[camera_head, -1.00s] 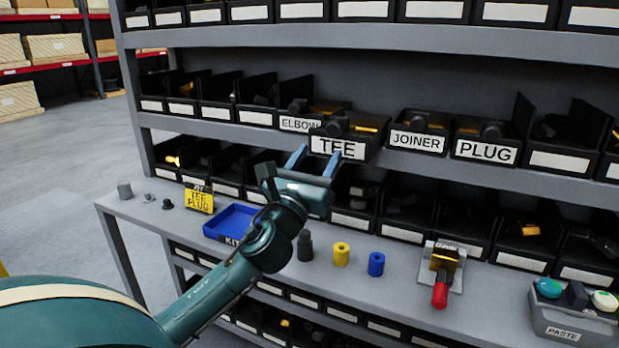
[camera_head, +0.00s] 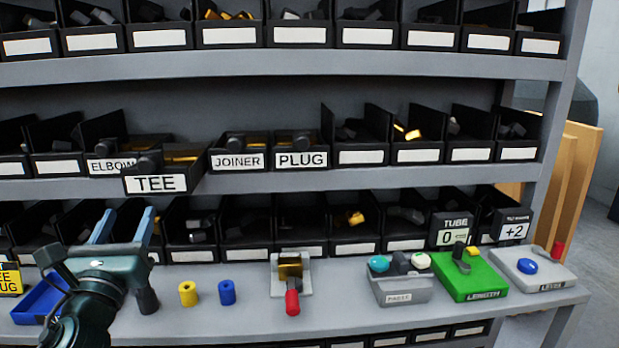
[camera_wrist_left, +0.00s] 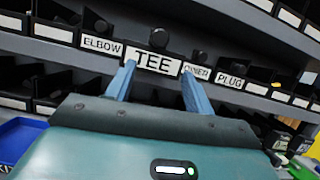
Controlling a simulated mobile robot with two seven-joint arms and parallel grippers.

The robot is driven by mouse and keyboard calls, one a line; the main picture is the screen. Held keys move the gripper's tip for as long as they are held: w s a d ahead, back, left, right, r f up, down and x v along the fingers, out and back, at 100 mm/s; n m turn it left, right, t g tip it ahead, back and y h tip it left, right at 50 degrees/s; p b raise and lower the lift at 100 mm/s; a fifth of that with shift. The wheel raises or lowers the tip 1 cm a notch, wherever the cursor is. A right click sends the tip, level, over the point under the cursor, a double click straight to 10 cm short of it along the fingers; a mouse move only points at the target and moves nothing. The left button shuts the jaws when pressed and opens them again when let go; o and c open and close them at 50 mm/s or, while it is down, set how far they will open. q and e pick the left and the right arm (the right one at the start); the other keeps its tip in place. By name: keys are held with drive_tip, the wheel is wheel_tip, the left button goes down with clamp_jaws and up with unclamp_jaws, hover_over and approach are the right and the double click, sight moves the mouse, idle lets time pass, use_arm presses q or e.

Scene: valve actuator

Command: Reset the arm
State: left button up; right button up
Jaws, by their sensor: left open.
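My left gripper (camera_head: 122,228) is open and empty, its two blue fingers pointing at the shelf just below the TEE bin (camera_head: 155,184). In the left wrist view the fingers (camera_wrist_left: 158,85) stand apart on either side of the TEE label (camera_wrist_left: 153,62). The TEE bin juts out in front of the bins beside it. My left arm comes in at the lower left of the head view. My right gripper is not in view.
The blue kit tray (camera_head: 32,303) is at left.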

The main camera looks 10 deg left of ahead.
use_arm(q)
drive_tip(key=s+d+f+n+g+h+p, duration=0.1)
drive_tip(key=d+f+n+g+h, duration=0.2)
drive_tip(key=f+n, duration=0.5)
drive_tip(key=s+d+f+n+g+h+p, duration=0.15)
drive_tip(key=d+f+n, duration=0.25)
drive_tip(key=f, duration=0.8)
drive_tip(key=s+d+f+n+g+h+p, duration=0.1)
drive_tip(key=s+d+f+n+g+h, duration=0.3)
drive_tip(key=s+d+f+n, duration=1)
drive_tip(key=s+f+n+g, duration=0.1)
drive_tip(key=n+g, duration=0.1)
drive_tip(key=n, duration=0.1)
drive_tip(key=shift+s+d+f+n, duration=0.15)
drive_tip(key=shift+d+f+n, duration=0.15)
drive_tip(key=shift+f, duration=0.1)
drive_tip(key=shift+g, duration=0.25)
